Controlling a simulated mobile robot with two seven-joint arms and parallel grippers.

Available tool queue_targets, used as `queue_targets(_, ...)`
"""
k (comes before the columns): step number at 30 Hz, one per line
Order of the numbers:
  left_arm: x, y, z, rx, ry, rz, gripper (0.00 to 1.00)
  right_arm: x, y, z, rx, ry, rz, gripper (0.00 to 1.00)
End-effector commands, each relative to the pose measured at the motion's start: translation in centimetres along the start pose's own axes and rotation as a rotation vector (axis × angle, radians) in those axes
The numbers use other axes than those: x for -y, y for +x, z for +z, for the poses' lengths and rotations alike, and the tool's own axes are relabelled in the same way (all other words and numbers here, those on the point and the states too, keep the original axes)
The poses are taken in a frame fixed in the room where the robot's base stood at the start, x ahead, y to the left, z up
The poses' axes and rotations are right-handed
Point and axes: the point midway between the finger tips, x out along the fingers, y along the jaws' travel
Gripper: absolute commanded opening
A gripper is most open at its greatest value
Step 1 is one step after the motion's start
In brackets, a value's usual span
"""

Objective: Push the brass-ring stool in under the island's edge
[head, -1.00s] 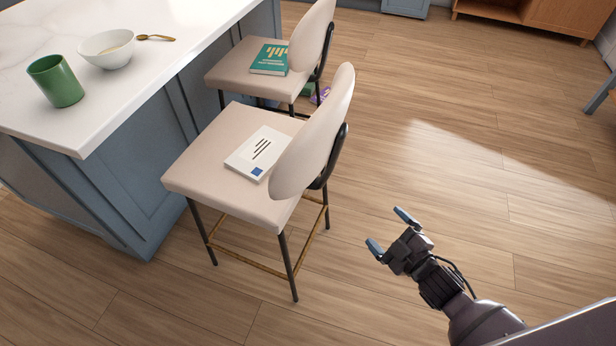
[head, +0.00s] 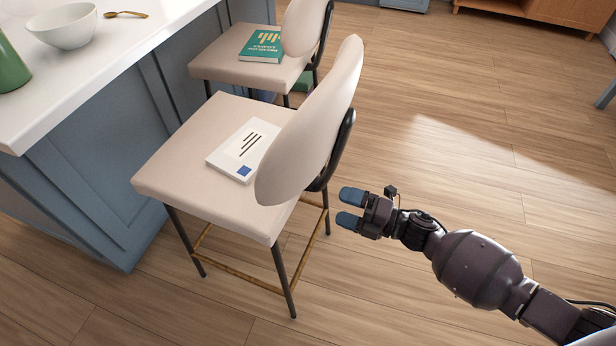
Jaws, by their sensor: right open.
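The brass-ring stool (head: 195,185) stands nearest in the head view, with a beige seat, a rounded beige back (head: 318,125), dark legs and a brass foot ring (head: 240,275). A white book (head: 228,163) lies on its seat. The stool stands beside the white-topped island (head: 110,85), its back on the side away from the island. My right gripper (head: 349,208) is open and empty, just right of the stool's back and lower than it, apart from it in the picture. Its fingers point left toward the stool. My left gripper is not in view.
A second beige stool (head: 218,68) with a green book (head: 262,45) on it stands behind. A white bowl (head: 65,28), spoon (head: 126,14) and green mug (head: 10,68) are on the island. The wooden floor (head: 450,130) at right is clear.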

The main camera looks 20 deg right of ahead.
Motion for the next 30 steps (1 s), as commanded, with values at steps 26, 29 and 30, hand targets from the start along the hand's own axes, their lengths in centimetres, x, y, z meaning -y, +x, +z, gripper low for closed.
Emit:
queue_targets(26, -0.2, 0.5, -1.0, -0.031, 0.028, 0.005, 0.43, 0.2, 12.6, 0.0, 0.002, 0.003, -0.002, 0.94)
queue_targets(29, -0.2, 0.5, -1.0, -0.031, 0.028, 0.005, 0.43, 0.1, 12.6, 0.0, 0.002, 0.003, -0.002, 0.94)
queue_targets(30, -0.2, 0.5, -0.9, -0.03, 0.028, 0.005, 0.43, 0.1, 12.6, 0.0, 0.002, 0.003, -0.002, 0.94)
